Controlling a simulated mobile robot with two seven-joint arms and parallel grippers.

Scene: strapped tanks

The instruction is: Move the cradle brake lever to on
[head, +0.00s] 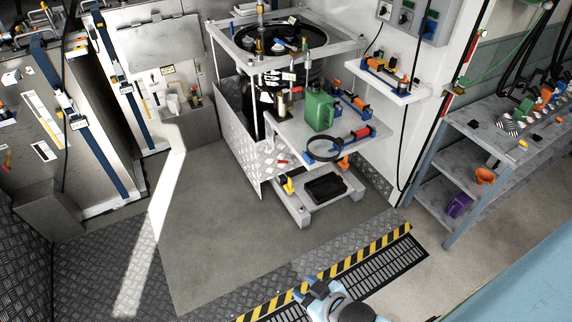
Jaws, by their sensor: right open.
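The cradle is a pale metal frame (292,205) around a dark tank (250,105), at the upper middle of the head view. A small yellow lever-like part (289,186) stands at the low front left of the frame. A small red part (282,163) sits just above it on the metal side plate. I cannot tell for sure which is the brake lever, nor read its on or off marks. My right gripper (318,291) is at the bottom edge, open, well short of the cradle and touching nothing visible. My left gripper is not in view.
A shelf (355,143) on the cradle's right holds a green jug (319,110) and a black ring (324,149). A black tray (326,187) lies low in front. A yellow-black striped edge (345,266) and floor grate (375,268) lie between. Floor at left is clear.

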